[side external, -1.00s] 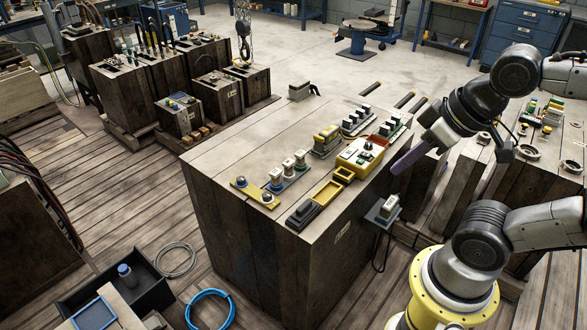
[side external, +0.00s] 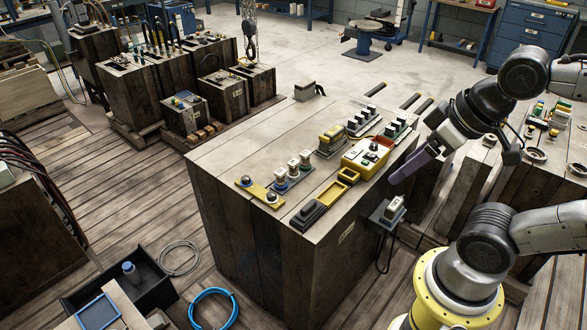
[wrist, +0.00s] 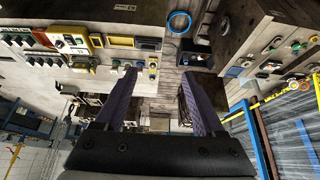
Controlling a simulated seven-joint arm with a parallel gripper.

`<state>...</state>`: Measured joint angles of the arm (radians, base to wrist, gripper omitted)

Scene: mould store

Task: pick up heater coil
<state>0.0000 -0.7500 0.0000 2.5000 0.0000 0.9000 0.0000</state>
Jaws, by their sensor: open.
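No object in view can be clearly told as the heater coil. A blue coiled loop (side external: 211,308) lies on the plank floor in front of the big dark wooden block, and a blue ring (wrist: 179,22) shows at the top of the wrist view. A thinner grey coil (side external: 180,259) lies behind it on the floor. My gripper (side external: 410,172), with purple fingers, hangs beside the right edge of the block's top, well away from both coils. In the wrist view its fingers (wrist: 158,76) are apart with nothing held between them.
The block's top (side external: 265,155) carries a yellow control box (side external: 366,157), a yellow tray (side external: 330,194), a yellow strip with knobs (side external: 259,191) and several switch units. A grey box (side external: 388,212) hangs on its right side. The top's far left is clear.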

